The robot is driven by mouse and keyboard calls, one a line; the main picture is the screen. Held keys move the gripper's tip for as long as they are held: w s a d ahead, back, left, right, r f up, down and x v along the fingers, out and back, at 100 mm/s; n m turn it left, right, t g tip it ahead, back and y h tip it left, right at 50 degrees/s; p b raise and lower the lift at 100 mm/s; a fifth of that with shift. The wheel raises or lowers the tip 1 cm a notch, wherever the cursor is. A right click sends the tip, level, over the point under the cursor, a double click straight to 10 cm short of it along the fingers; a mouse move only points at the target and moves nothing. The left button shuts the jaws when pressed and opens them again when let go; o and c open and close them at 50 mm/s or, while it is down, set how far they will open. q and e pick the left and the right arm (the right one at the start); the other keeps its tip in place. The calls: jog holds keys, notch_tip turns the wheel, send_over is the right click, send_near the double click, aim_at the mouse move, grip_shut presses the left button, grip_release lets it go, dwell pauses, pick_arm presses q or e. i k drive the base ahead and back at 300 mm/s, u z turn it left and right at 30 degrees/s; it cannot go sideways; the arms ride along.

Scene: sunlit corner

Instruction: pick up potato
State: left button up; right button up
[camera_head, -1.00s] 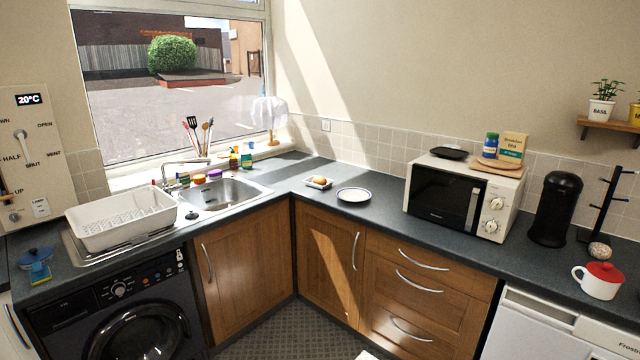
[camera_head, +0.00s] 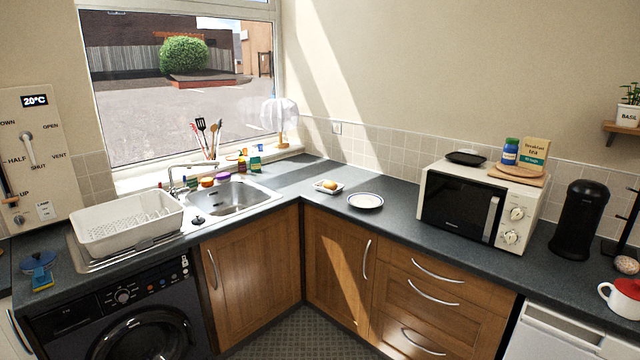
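A small yellow-brown item that looks like the potato (camera_head: 330,184) rests on a small white dish (camera_head: 319,188) on the dark counter, near the inner corner between the sink and the microwave. It is small in the view, so its details are hard to tell. Neither of my grippers shows in the head view.
A white plate with a blue rim (camera_head: 365,201) lies right of the dish. The sink (camera_head: 236,197) and white dish rack (camera_head: 127,223) are to the left. A microwave (camera_head: 478,205) and black canister (camera_head: 578,220) stand to the right. The floor (camera_head: 292,335) before the cabinets is clear.

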aim_at(329, 185)
jog(key=u, duration=0.1)
jog(key=i, duration=2.25)
jog(key=z, duration=0.3)
